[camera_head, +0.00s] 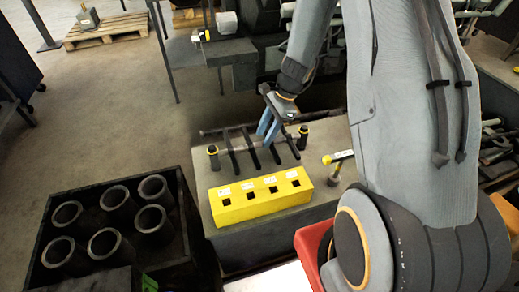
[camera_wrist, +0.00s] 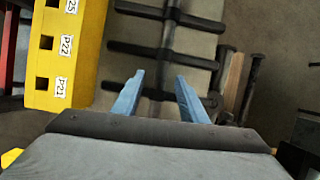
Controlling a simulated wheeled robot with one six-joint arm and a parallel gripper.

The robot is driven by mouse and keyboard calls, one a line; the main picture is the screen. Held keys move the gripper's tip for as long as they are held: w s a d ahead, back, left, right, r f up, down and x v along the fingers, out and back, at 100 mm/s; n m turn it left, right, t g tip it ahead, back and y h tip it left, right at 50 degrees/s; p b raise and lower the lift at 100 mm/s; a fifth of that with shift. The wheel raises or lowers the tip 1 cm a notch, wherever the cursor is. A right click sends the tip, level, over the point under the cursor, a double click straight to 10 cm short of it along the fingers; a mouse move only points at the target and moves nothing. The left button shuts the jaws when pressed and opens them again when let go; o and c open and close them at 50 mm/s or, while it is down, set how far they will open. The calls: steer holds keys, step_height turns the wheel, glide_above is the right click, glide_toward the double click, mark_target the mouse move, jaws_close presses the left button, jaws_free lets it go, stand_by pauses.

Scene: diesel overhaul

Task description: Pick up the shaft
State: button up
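A dark shaft with several crossing arms lies on the grey bench top; it shows in the head view (camera_head: 238,149) and in the wrist view (camera_wrist: 168,35). My gripper (camera_head: 267,128) is over the shaft, right of its middle in the head view. In the wrist view the two blue fingers (camera_wrist: 160,92) are spread, and the shaft runs through the gap between them. The fingers look apart from the shaft, but I cannot tell how far above it they are. The wrist body hides the shaft's nearer end in the wrist view.
A yellow block (camera_head: 262,197) with square holes and labels stands in front of the shaft. A yellow-headed tool (camera_head: 338,158) is to the right. A black crate (camera_head: 168,255) with several dark cylinders stands at left.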

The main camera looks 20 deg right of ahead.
steer(key=shift+w+a+f+m, duration=0.1)
steer(key=shift+w+f+m, duration=0.05)
steer(key=shift+f, duration=0.3)
steer(key=shift+w+f+m, duration=0.1)
steer(key=shift+f+m, duration=0.05)
steer(key=shift+f, duration=0.25)
steer(key=shift+a+p+x, duration=0.2)
steer(key=shift+p+x, duration=0.3)
steer(key=shift+x, duration=2.95)
steer(key=shift+s+r, duration=0.1)
steer(key=shift+s, duration=0.05)
steer(key=shift+c, duration=0.4)
jaws_close()
